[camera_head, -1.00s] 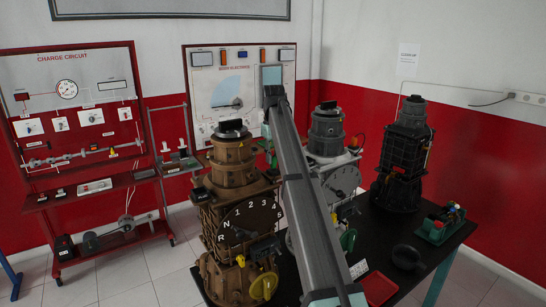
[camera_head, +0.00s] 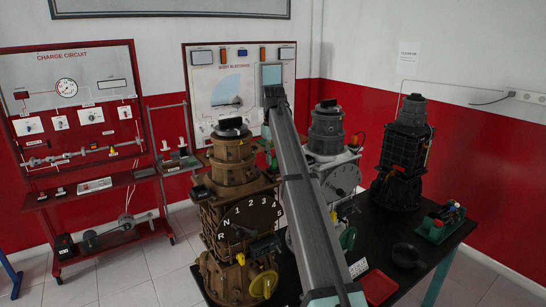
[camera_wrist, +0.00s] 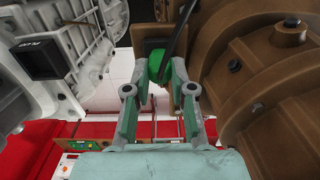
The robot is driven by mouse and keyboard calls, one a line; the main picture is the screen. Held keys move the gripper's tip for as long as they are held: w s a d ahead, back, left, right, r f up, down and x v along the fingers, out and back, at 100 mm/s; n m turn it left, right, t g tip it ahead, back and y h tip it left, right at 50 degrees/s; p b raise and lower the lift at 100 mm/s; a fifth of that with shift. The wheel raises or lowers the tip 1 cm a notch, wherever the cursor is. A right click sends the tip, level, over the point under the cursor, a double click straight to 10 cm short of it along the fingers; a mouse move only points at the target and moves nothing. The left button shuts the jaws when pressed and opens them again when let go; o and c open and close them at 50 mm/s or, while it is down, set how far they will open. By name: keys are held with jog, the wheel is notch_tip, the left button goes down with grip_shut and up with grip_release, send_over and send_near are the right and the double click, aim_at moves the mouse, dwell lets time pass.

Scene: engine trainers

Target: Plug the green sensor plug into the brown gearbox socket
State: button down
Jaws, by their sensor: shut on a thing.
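The brown gearbox (camera_head: 233,160) stands upright at the left of the black table. It fills the right side of the wrist view (camera_wrist: 285,75). My gripper (camera_wrist: 161,78) is shut on the green sensor plug (camera_wrist: 156,65), which sits between the fingertips with a black cable (camera_wrist: 182,28) rising from it. A brown block with a dark face (camera_wrist: 150,32) lies just beyond the plug, beside the brown housing. I cannot tell whether it is the socket or whether the plug touches it. In the head view my arm hides most of the gripper and plug.
A grey gearbox (camera_head: 327,135) stands close to the right of the brown one, leaving a narrow gap. A black gearbox (camera_head: 402,155) stands farther right. A green-based unit (camera_head: 440,224), a dark ring (camera_head: 407,255) and a red tray (camera_head: 378,287) lie on the table (camera_head: 435,250).

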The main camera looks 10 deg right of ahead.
jog(key=c, duration=0.9)
grip_release()
jog(key=shift+r, duration=0.1)
